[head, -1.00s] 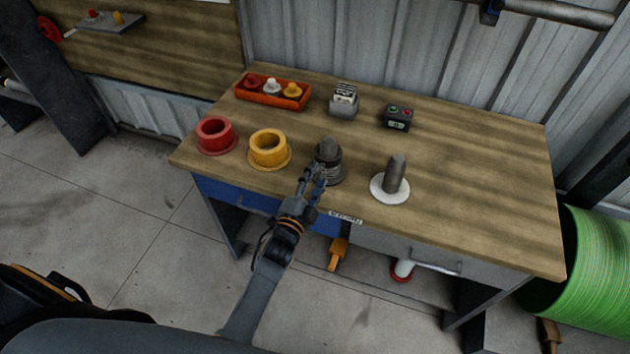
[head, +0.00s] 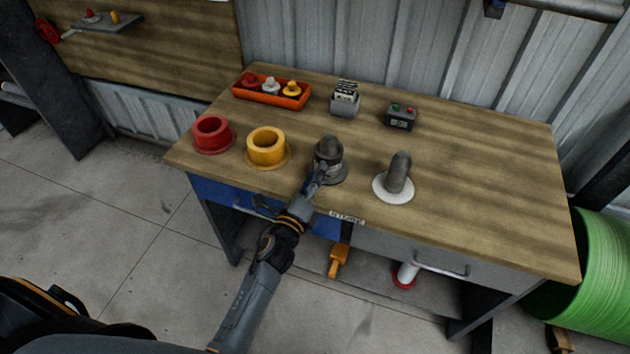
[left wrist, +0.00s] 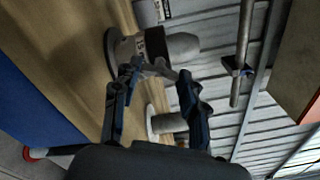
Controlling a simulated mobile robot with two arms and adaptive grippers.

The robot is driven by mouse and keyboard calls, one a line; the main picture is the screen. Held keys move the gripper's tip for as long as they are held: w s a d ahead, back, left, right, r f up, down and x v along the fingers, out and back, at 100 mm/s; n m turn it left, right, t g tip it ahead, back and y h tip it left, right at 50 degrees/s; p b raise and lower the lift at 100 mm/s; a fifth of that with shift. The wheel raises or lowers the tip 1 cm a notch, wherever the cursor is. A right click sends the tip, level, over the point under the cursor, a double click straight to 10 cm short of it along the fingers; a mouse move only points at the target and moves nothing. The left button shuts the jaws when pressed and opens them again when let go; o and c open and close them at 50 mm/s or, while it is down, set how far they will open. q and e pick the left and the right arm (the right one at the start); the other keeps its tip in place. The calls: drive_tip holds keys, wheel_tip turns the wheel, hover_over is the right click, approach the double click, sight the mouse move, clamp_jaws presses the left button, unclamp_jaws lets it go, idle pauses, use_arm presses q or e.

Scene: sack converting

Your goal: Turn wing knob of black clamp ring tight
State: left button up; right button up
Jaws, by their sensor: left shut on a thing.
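The black clamp ring (head: 330,172) sits around a dark grey upright post on the bench, right of the yellow ring. In the left wrist view its dark band shows beside a pale label (left wrist: 152,45). My left gripper (head: 317,182) reaches it from the front edge side. In the left wrist view, the fingers of my left gripper (left wrist: 158,72) are shut on a small grey piece at the ring's near side, which looks like the wing knob (left wrist: 157,67). The fingers hide part of the knob, so its angle is hard to tell. My right gripper is not in view.
A red ring (head: 212,136) and a yellow ring (head: 267,149) stand left of the clamp ring. A grey post on a white disc (head: 393,191) stands close on its right. An orange tray (head: 271,92) and a small button box (head: 401,118) are behind. The bench's right side is clear.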

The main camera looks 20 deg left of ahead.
use_arm(q)
drive_tip(key=m+b, duration=0.1)
drive_tip(key=m, duration=0.3)
drive_tip(key=shift+f+m, duration=0.1)
drive_tip(key=shift+m, duration=0.3)
drive_tip(key=shift+m+b, duration=0.35)
drive_tip(key=shift+m, duration=1.65)
drive_tip(key=o, duration=1.2)
drive_tip(key=shift+c, duration=0.2)
drive_tip(key=shift+s, duration=0.1)
drive_tip(key=s, duration=1.1)
drive_tip(key=shift+s+a, duration=0.4)
drive_tip(key=shift+a, duration=0.05)
